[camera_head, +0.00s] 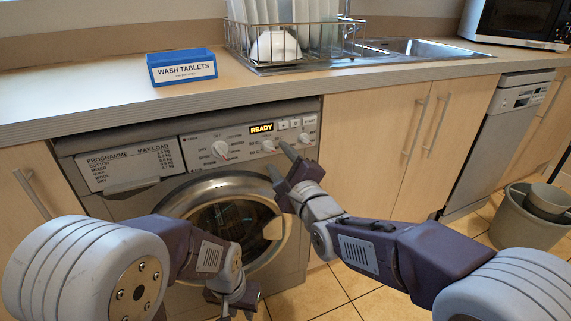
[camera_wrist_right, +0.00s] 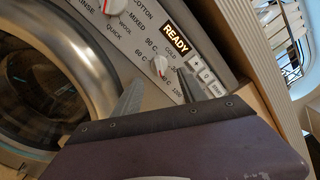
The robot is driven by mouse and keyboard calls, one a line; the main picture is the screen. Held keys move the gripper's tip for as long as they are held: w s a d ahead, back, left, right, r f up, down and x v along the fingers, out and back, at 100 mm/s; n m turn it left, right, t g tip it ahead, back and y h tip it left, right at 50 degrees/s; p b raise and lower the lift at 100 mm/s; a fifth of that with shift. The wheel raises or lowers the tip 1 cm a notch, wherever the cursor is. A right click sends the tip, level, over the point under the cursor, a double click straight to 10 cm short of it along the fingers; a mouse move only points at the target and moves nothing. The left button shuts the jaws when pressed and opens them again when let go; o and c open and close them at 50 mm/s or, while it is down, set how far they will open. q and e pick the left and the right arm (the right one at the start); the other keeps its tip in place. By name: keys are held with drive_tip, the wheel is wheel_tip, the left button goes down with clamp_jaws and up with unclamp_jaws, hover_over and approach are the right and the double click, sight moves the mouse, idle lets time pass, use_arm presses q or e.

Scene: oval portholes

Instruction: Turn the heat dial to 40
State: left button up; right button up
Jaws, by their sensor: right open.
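The heat dial (camera_head: 268,146) is a small white knob below the READY display on the washing machine panel. In the right wrist view the same dial (camera_wrist_right: 160,65) shows a red mark, with small temperature numbers around it. I cannot tell surely which number the mark points to. My right gripper (camera_head: 278,158) is open just in front of the panel, close to the dial. In the right wrist view its two fingers (camera_wrist_right: 158,90) are spread on either side below the dial, with nothing between them. My left gripper (camera_head: 236,297) is low in front of the machine, its jaws unclear.
The programme dial (camera_head: 220,149) sits left of the heat dial. The READY display (camera_head: 261,128) and several buttons (camera_head: 296,123) are close above and right. The round door (camera_head: 228,180) is below. A blue wash tablets box (camera_head: 182,68) stands on the counter.

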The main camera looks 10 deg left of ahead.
drive_tip(key=p+v, duration=0.1)
drive_tip(key=v, duration=0.4)
drive_tip(key=shift+s+d, duration=0.2)
drive_tip(key=shift+s, duration=0.1)
